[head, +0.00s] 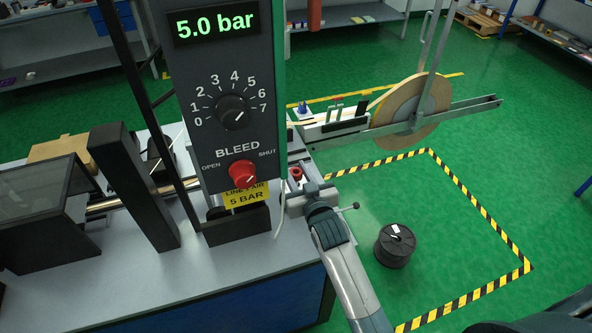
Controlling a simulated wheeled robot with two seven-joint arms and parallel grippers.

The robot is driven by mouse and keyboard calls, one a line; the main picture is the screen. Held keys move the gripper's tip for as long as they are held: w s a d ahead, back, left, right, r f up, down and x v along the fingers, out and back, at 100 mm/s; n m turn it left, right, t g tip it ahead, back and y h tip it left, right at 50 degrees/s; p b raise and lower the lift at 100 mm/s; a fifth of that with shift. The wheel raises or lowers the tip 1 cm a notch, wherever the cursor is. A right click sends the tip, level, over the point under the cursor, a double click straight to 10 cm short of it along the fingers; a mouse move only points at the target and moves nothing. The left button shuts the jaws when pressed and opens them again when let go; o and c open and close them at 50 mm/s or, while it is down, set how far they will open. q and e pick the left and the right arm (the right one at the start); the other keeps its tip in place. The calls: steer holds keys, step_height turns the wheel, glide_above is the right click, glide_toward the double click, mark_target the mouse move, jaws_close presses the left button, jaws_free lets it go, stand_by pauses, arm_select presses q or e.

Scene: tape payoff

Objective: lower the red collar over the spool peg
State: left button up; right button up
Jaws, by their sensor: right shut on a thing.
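The red collar (295,174) is a small red ring near the right edge of the bench, just right of the control panel. My right gripper (296,188) reaches up from the bottom of the head view and is shut on the collar. The fingertips are small and partly hidden, so the exact grip is hard to see. I cannot make out the spool peg clearly, nor whether the collar is around it or apart from it. My left gripper is not in view.
A tall control panel (262,120) reading 5.0 bar stands close left of my right gripper. A large tape reel (400,112) hangs on a metal arm behind. The bench (265,268) is clear in front.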

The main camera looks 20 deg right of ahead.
steer(key=shift+f+b, duration=0.75)
steer(key=shift+f, duration=0.6)
steer(key=o, duration=1.1)
steer(key=shift+s, duration=0.15)
steer(key=shift+s+d+r+b, duration=0.1)
steer(key=shift+s+r+b, duration=0.5)
steer(key=shift+s, duration=2.2)
steer(key=shift+s+d+r+b, duration=0.2)
steer(key=shift+s+b, duration=0.65)
steer(key=shift+s, duration=2)
steer(key=shift+s+a+r+b, duration=0.1)
steer(key=shift+s+r+b, duration=0.55)
steer(key=shift+s, duration=2.15)
steer(key=shift+f, duration=0.25)
